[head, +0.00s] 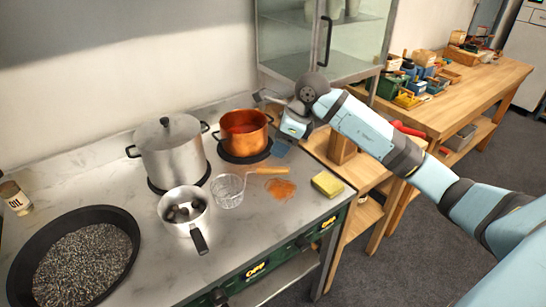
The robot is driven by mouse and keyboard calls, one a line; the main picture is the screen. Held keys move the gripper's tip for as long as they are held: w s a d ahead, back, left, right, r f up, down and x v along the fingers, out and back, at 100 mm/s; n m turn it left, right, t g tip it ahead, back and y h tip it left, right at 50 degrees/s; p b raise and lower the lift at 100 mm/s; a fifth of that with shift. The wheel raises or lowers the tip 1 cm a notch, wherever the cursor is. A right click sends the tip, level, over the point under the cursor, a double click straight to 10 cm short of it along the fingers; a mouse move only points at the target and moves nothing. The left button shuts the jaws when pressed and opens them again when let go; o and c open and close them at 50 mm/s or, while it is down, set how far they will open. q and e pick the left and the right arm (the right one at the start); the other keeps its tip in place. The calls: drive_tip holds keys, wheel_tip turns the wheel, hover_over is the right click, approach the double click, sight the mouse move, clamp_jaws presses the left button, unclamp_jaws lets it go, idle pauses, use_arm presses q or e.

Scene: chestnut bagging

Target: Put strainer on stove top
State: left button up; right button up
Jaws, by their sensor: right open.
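The strainer (228,191) is a round wire basket with a wooden handle (268,171) pointing right. It lies on the pale stove top (262,215), between the small saucepan and an orange-brown patch. My right gripper (265,98) is open and empty. In the picture it is above and right of the strainer, just beyond the copper pot, and apart from the strainer. My left gripper is not in view.
A lidded steel pot (170,155), copper pot (243,130), saucepan with dark chestnuts (184,214) and wide black pan (125,262) crowd the left and back. A yellow sponge (327,184) lies near the right edge. A glass-doored cabinet (350,40) stands behind my right gripper.

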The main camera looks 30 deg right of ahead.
drive_tip(key=shift+s+d+r, duration=0.1)
drive_tip(key=shift+d+r, duration=0.05)
drive_tip(key=shift+r, duration=0.3)
drive_tip(key=shift+s, duration=0.15)
drive_tip(key=s+a+f+m+t+y, duration=0.1)
drive_tip(key=s+a+f+m+y, duration=0.25)
drive_tip(key=a+y, duration=0.45)
drive_tip(key=s+a+f+m+t+y, duration=0.15)
drive_tip(key=s+a+m+y, duration=0.35)
drive_tip(key=a, duration=0.6)
drive_tip(key=s+f+m+t+h, duration=0.1)
drive_tip(key=s+f+m+h, duration=0.3)
drive_tip(key=f+m, duration=0.5)
drive_tip(key=s+d+f+m+t+h, duration=0.1)
drive_tip(key=s+f+m+h, duration=0.4)
drive_tip(key=m, duration=0.8)
drive_tip(key=s+f+m+t+h, duration=0.3)
drive_tip(key=s+f+m, duration=0.4)
drive_tip(key=f+m, duration=0.5)
drive_tip(key=shift+s+d+f+h, duration=0.3)
drive_tip(key=shift+s+d+h, duration=0.1)
drive_tip(key=shift+h, duration=0.3)
